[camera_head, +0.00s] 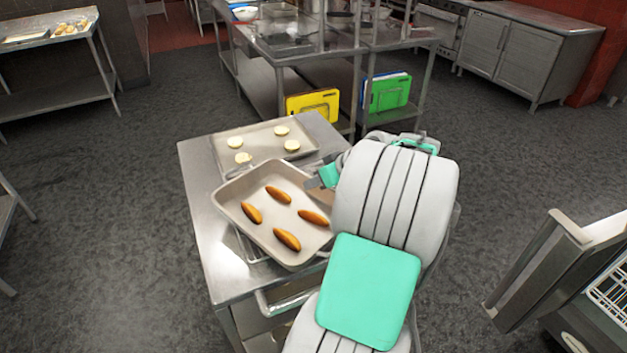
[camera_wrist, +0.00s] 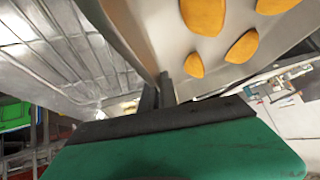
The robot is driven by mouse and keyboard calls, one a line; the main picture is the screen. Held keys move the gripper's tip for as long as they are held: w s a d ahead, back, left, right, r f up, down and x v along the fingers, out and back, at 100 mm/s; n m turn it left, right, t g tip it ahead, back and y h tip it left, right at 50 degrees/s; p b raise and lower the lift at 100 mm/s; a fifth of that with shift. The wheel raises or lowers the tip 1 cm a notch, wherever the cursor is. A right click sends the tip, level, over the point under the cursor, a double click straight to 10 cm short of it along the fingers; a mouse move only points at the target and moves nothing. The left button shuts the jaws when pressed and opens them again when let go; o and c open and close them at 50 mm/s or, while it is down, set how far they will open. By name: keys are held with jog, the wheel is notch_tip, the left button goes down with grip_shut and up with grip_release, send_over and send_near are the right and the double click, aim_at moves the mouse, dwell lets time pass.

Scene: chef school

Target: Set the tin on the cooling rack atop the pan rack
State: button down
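The tin (camera_head: 228,207), a pale shallow pan holding several brown oblong rolls, is over the front half of the steel-topped pan rack (camera_head: 215,262). Wires of the cooling rack (camera_head: 246,246) show at the tin's lower left edge; the tin hides the rest. I cannot tell whether the tin touches the rack or hovers just above it. My gripper (camera_head: 322,181) is at the tin's right rim. In the wrist view its dark fingers (camera_wrist: 160,92) close on the rim of the tin (camera_wrist: 150,38).
A second tray (camera_head: 262,140) with pale rounds lies behind the tin on the same top. A steel table (camera_head: 290,52) with yellow (camera_head: 313,103) and green boards (camera_head: 390,92) stands beyond. An open appliance door (camera_head: 545,270) is at the right.

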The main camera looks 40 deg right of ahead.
jog(key=c, duration=1.6)
grip_release()
jog(key=shift+r, duration=0.1)
jog(key=v, duration=1.2)
